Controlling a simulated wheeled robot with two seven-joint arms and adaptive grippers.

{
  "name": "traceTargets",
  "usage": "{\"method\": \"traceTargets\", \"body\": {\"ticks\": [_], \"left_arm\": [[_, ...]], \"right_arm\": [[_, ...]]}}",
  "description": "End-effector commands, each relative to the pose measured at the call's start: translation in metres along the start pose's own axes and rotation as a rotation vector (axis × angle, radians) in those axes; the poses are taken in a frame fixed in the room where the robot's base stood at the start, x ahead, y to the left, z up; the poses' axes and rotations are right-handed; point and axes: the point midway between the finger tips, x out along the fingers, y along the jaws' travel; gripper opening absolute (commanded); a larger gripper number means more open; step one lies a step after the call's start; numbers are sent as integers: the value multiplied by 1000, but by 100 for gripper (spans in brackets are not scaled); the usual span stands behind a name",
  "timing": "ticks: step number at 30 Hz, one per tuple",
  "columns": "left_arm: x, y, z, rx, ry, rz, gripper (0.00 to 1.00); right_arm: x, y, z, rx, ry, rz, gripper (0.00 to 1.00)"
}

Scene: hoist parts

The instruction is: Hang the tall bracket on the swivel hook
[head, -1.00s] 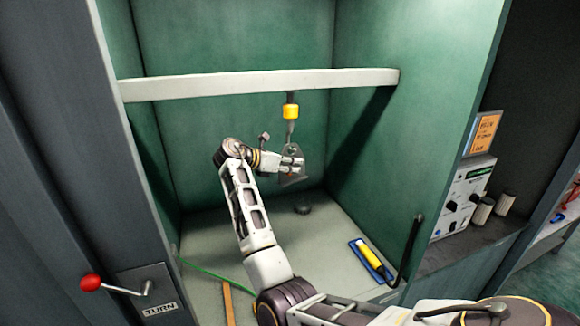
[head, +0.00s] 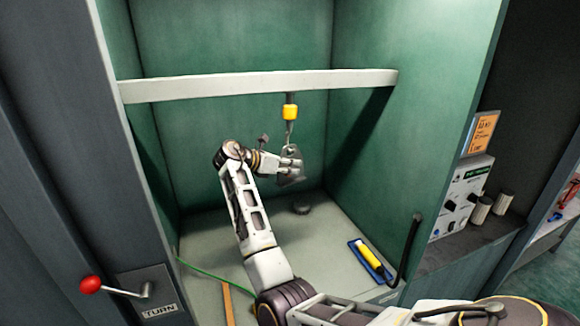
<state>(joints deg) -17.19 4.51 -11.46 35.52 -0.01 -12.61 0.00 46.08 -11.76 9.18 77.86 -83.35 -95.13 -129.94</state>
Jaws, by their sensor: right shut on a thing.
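The swivel hook (head: 290,113) hangs from the pale crossbar, with a yellow block at its top and a thin grey shank below. The tall bracket (head: 290,176) is a grey plate that narrows towards its top, right under the hook. My right gripper (head: 292,163) is shut on the bracket and reaches it from the left. The bracket's top meets the lower end of the hook in the picture; whether the hook passes through it is too small to tell. My left gripper is not in view.
The white crossbar (head: 250,86) spans the green booth above my arm. On the booth floor are a dark round puck (head: 301,208), a blue tray (head: 372,260) with a yellow-handled tool, a green cord and a wooden strip. A red-knobbed crank (head: 90,284) is at the left.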

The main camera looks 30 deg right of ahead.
Motion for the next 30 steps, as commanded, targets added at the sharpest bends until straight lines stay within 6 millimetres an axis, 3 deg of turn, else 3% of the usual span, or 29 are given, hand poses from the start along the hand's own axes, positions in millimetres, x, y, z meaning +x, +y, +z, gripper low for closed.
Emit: {"method": "traceTargets", "body": {"ticks": [28,29,30], "left_arm": [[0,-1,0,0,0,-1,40],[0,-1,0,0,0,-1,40],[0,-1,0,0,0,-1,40]], "right_arm": [[1,0,-3,4,-4,1,0],[1,0,-3,4,-4,1,25],[1,0,-3,4,-4,1,30]]}}
